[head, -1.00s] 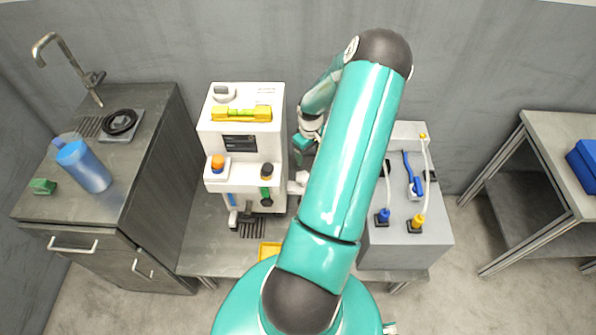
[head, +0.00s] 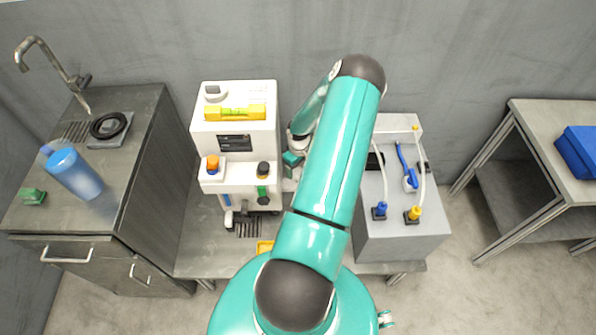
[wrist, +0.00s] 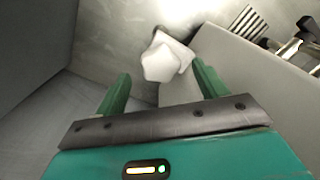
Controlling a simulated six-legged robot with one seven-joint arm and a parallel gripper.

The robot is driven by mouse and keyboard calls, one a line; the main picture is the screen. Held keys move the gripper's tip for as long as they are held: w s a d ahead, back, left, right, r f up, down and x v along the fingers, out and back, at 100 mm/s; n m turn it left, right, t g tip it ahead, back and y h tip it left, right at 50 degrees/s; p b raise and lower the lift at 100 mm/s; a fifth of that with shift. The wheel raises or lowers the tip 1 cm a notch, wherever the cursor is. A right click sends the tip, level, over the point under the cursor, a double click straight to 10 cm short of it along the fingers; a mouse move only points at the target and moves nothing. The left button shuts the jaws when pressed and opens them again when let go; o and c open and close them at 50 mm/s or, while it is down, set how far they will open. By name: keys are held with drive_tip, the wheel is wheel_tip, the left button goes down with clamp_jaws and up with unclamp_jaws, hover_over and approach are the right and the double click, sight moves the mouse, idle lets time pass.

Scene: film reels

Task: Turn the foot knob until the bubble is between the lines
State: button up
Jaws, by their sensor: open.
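A white faceted knob (wrist: 163,62), which looks like the foot knob, shows low beside a pale machine wall in the wrist view. My gripper (wrist: 161,70) is open, its two green fingers on either side of the knob in the picture. I cannot tell whether they touch it. In the head view a yellow spirit level (head: 235,112) lies on top of the white machine (head: 209,135). Its bubble is too small to place against the lines. In that view my arm hides most of the gripper and the knob.
A grey box (head: 400,240) with tubes and blue and yellow plugs stands right of my arm. A side table (head: 560,135) with a blue case (head: 582,150) is at right.

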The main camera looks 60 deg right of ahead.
sight(298, 173)
drive_tip(key=shift+f, duration=1.55)
drive_tip(key=c, duration=1)
drive_tip(key=shift+m, duration=0.4)
drive_tip(key=shift+m, duration=2.5)
